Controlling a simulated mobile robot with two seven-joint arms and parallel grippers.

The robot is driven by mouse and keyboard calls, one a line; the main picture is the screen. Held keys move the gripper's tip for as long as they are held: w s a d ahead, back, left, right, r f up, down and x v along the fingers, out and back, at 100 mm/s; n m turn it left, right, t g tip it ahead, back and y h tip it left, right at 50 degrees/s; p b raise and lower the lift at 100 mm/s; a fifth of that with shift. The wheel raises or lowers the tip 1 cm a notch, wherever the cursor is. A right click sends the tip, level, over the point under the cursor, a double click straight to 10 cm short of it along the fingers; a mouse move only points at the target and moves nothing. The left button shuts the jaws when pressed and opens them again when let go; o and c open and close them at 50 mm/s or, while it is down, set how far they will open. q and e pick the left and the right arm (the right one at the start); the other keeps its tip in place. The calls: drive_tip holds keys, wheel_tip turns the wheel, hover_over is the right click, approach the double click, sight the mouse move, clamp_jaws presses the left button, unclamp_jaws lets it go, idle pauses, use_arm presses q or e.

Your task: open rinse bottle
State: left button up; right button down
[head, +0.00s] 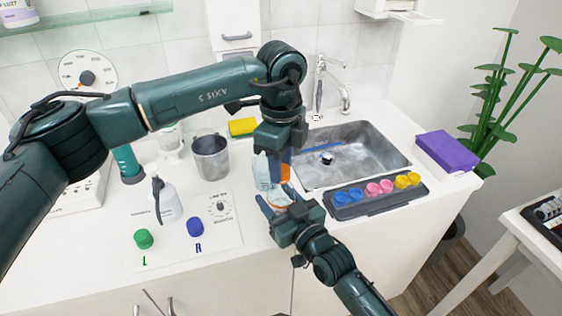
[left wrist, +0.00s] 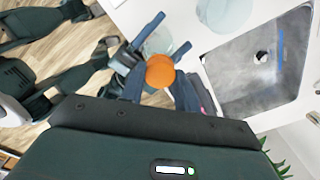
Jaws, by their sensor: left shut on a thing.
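The rinse bottle (head: 280,200) stands upright near the counter's front edge, left of the sink, mostly hidden by my grippers. Its orange cap (head: 286,172) also shows in the left wrist view (left wrist: 160,71). My left gripper (head: 278,168) reaches down from above and is shut on the cap, with one finger on each side of it in the left wrist view. My right gripper (head: 278,200) comes in from the lower right with its fingers around the bottle's lower part. I cannot tell if those fingers touch it. Clear material (head: 261,172) shows left of my left fingers.
The sink (head: 395,165) and a dark tray (head: 375,205) of coloured cups lie to the right.

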use_arm(q)
drive_tip(key=shift+r, duration=0.1)
idle(0.6)
drive_tip(key=shift+r, duration=1)
drive_tip(key=shift+r, duration=2)
use_arm(e)
drive_tip(key=c, duration=0.5)
unclamp_jaws()
